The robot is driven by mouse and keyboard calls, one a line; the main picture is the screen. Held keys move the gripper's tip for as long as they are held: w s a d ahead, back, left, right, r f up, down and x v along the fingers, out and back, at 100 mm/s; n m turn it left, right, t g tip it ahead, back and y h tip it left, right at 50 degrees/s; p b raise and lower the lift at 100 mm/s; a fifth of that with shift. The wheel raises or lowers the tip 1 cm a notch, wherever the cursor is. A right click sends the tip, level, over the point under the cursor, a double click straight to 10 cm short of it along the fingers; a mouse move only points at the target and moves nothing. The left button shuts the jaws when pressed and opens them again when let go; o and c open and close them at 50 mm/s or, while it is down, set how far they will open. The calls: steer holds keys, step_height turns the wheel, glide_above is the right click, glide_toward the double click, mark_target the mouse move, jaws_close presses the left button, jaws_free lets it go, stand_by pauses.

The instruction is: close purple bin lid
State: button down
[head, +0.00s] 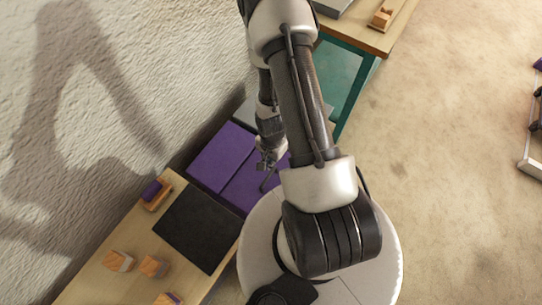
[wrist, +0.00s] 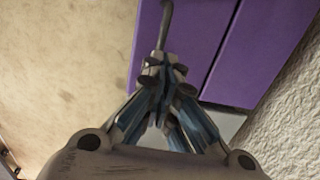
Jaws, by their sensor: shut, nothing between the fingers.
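The purple bin shows in the head view as two flat purple panels side by side, a far-left one (head: 221,156) near the wall and a near-right one (head: 246,190), with a dark seam between them. Both show in the wrist view, one on the left (wrist: 205,35) and one on the right (wrist: 262,50). I cannot tell which is the lid or how far it stands open. My gripper (head: 266,163) is over the panels, its fingers shut and empty in the wrist view (wrist: 165,68). A thin grey bar (wrist: 166,25) shows just beyond the fingertips; whether they touch it is unclear.
A wooden table with a black mat (head: 198,228) and several wood blocks (head: 153,266) lies at lower left. A rough white wall (head: 130,90) runs along the left. A table with teal legs (head: 345,72) stands at the back. Floor at right is mostly clear.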

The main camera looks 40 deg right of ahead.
steer(key=b, duration=0.3)
glide_above(274, 180)
steer(key=w, duration=0.2)
steer(key=f, duration=0.8)
steer(key=shift+s+a+f, duration=0.1)
steer(key=shift+a+f, duration=0.15)
steer(key=shift+a, duration=0.05)
steer(key=f, duration=0.1)
steer(key=s+f+b, duration=0.2)
steer(key=shift+d+f, duration=0.15)
steer(key=shift+d, duration=0.2)
steer(key=shift+w, duration=0.1)
steer(key=shift+r+p, duration=0.35)
step_height(274, 180, up, 13)
steer(key=s+d+p, duration=0.1)
steer(key=s+p, duration=0.1)
steer(key=p, duration=0.4)
steer(key=shift+s+r, duration=0.15)
steer(key=shift+s, duration=0.1)
